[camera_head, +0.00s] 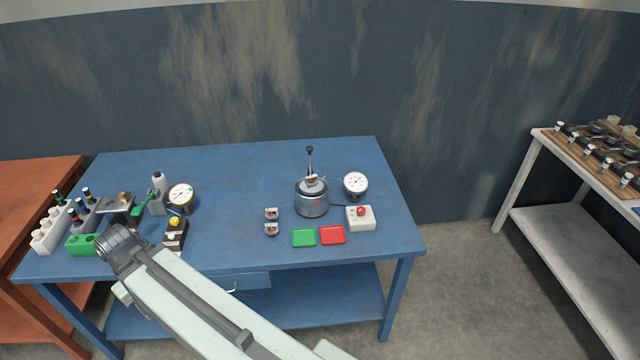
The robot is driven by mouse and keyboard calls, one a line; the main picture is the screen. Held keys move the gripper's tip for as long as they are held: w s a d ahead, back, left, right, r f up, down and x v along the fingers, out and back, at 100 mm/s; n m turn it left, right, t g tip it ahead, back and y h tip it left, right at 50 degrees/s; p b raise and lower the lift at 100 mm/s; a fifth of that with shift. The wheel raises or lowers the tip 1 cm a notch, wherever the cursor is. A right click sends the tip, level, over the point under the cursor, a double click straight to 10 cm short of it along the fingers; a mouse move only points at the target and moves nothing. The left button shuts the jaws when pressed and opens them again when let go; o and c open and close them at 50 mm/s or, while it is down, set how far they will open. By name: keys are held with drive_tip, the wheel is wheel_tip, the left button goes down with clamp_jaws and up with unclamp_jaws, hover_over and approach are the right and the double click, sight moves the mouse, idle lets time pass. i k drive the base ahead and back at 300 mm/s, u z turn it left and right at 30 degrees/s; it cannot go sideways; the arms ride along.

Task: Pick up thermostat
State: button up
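Two small metal parts with reddish marks sit on the blue table, left of the steel pot. They look like thermostats: one is farther back (271,213) and one is nearer (271,229). The steel pot (312,204) has a small metal part (313,182) at its top, below a black-knobbed rod; I cannot tell whether that is also a thermostat. My pale arm reaches from the bottom edge up and left, ending at a dark joint over the table's left front. I cannot make out my gripper's fingers. The thermostat-like parts are apart from my arm.
Green (304,238) and red (332,235) trays lie before the pot. A gauge (355,184) and a red-button box (360,218) stand right of it. Injector-like parts and a fixture (157,195) crowd the left. The blue table (235,185) is clear in the middle.

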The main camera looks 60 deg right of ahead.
sight(311, 181)
drive_tip(key=u, duration=0.1)
drive_tip(key=i, duration=0.9)
drive_tip(key=z, duration=0.05)
